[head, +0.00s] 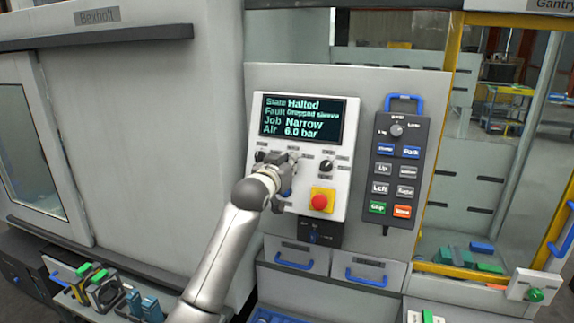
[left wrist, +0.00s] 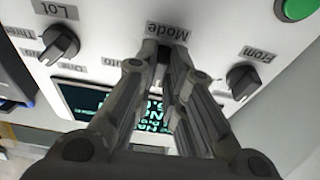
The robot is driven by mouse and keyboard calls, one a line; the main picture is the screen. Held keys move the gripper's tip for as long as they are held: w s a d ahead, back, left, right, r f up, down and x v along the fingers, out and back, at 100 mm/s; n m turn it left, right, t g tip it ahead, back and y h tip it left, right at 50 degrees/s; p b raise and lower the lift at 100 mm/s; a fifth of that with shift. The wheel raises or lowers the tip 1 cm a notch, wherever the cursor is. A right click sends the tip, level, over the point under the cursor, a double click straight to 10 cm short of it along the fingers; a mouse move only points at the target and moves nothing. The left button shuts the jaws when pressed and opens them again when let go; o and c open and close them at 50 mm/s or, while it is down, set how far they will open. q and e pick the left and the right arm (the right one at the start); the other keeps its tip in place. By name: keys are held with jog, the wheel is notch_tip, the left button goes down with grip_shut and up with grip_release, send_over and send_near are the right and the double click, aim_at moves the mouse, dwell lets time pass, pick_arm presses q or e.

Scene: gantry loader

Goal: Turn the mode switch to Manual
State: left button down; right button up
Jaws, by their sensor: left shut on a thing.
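The mode switch (left wrist: 165,54) is a small dark knob below the upside-down "Mode" label in the left wrist view. It is mostly covered by my fingers, so its pointer and setting cannot be read. My left gripper (left wrist: 166,52) is shut on it from both sides. In the head view my left gripper (head: 287,170) covers the switch on the white control panel (head: 294,216), below the display (head: 302,118). The display reads State Halted, Fault Dropped sleeve, Job Narrow, Air 6.0 bar. My right gripper is not in view.
A dark knob (head: 260,156) and another (head: 327,165) flank the switch closely. A red stop button (head: 320,202) on a yellow plate sits below right. A button pendant (head: 393,165) hangs right of the panel. Drawers (head: 290,256) lie below.

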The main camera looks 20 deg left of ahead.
pick_arm(q)
jog(key=shift+r, duration=0.2)
jog(key=c, duration=1.5)
grip_release()
jog(key=shift+f, duration=0.1)
jog(key=s+r, duration=0.1)
jog(key=s, duration=1.1)
jog(key=shift+a, duration=0.2)
jog(key=shift+w+r, duration=0.1)
